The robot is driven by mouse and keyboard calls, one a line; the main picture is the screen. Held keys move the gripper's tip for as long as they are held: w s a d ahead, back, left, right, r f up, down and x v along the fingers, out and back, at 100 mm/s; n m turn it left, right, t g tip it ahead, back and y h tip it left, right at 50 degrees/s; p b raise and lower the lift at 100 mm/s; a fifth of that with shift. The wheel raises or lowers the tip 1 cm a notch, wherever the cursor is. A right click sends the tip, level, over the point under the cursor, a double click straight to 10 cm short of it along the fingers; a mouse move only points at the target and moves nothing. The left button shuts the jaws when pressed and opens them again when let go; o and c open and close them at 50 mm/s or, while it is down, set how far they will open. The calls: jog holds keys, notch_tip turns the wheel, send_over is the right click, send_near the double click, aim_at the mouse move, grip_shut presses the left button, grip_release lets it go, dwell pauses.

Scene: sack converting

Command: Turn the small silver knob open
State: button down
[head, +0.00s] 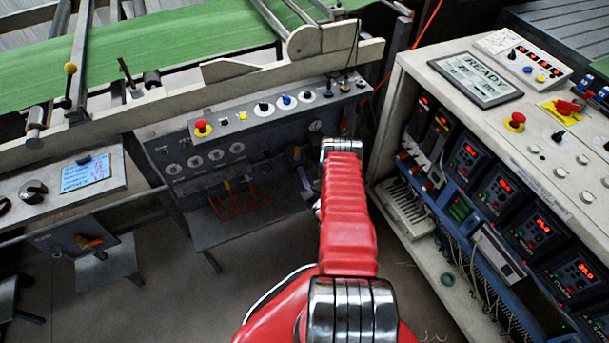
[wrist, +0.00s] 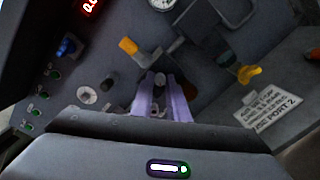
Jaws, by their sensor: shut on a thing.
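In the wrist view, the two lavender fingers of my gripper (wrist: 160,84) reach up to the dark panel face. They are closed around a small silver knob (wrist: 160,79), of which only a small grey part shows between the fingertips. How far the knob is turned cannot be told. In the head view, a lavender finger of my gripper (head: 304,180) shows just left of my red arm, at the right end of the grey control panel. The arm hides the rest of the gripper and the knob there.
Around the knob are an orange handle (wrist: 128,46), a yellow handle (wrist: 249,74), a blue knob (wrist: 66,46) and a pale round fitting (wrist: 87,95). A white sign (wrist: 267,107) is to the right. A white cabinet (head: 400,85) stands close right of my arm.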

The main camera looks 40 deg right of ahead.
jog(key=shift+s+d+f+m, duration=0.1)
jog(key=shift+m, duration=0.4)
jog(key=n, duration=1.4)
jog(key=n+y, duration=0.1)
jog(key=n, duration=0.7)
jog(key=shift+f+t, duration=0.25)
jog(key=shift+t, duration=0.15)
dwell(2.3)
dwell(0.4)
